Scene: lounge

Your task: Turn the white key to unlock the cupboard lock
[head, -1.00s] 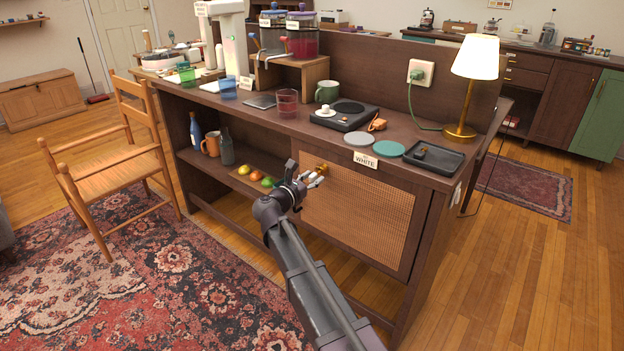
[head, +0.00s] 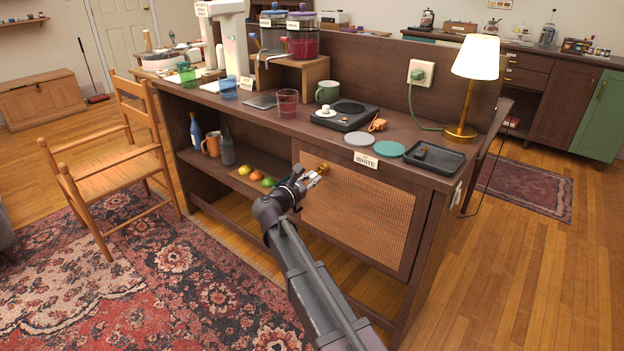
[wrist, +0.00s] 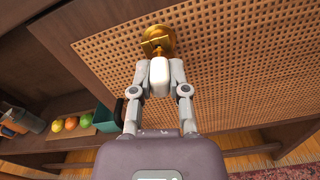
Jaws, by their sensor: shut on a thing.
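The cupboard door (head: 362,220) has a woven cane panel in a dark wood frame, and it is closed. A round brass lock (wrist: 157,41) sits on the panel near its upper left. The white key (wrist: 159,76) is between the fingers of my gripper (wrist: 160,74), with its tip at the lock. The gripper is shut on the key's white head. In the head view my gripper (head: 312,180) is in front of the brass lock (head: 323,168), and the key is hard to make out there. A "WHITE" label (head: 366,160) is on the counter edge above the door.
An open shelf (head: 222,170) left of the door holds bottles, an orange mug and several fruits. The counter above carries a hot plate (head: 345,116), discs, a black tray (head: 434,157) and a lamp. A wooden chair (head: 112,165) stands at the left.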

